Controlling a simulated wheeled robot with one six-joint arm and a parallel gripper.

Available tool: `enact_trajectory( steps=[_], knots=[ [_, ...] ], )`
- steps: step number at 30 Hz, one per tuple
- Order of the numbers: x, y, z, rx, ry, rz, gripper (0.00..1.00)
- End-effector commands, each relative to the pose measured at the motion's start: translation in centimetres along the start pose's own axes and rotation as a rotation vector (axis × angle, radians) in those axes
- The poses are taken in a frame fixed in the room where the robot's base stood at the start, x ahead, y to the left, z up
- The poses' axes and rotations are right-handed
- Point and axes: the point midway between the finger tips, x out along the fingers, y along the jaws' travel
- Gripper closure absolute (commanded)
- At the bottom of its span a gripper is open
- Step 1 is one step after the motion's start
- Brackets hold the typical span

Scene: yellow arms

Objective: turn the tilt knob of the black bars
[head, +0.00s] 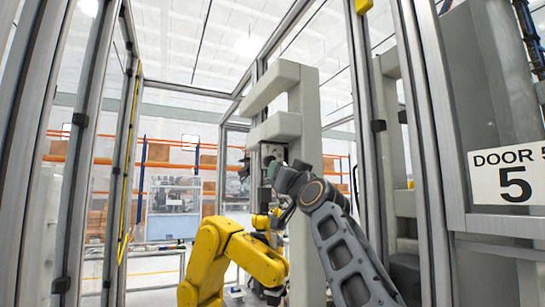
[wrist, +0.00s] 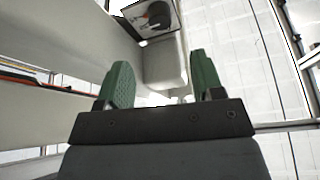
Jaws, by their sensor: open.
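My gripper (wrist: 160,80) is open and empty in the wrist view, with its two green fingers spread apart. In the head view my gripper (head: 284,178) is at the end of my grey arm, in front of the grey column. A square plate (wrist: 137,12) with a dark rounded part (wrist: 159,14) shows at the top of the wrist view, beyond the fingertips and apart from them. In the head view dark fittings (head: 268,153) sit on the column just behind my gripper. I cannot tell whether either is the tilt knob or the black bars.
A yellow robot arm (head: 230,258) stands left of and below my gripper. The grey column (head: 305,115) has thick side arms reaching left. Metal frame posts (head: 93,140) stand on the left, and a post with a DOOR 5 sign (head: 512,176) is at right.

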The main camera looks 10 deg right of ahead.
Motion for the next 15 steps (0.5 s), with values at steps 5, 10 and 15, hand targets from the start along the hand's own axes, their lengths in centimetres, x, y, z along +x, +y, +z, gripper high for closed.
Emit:
enact_trajectory(
  steps=[5, 10, 15],
  knots=[
    [4.0, -0.1, -0.7, 0.001, -0.003, 0.001, 0.39],
    [6.7, -0.1, -0.6, 0.001, -0.003, 0.001, 0.39],
    [8.7, -0.1, -0.5, 0.001, -0.001, 0.002, 0.39]
  ],
)
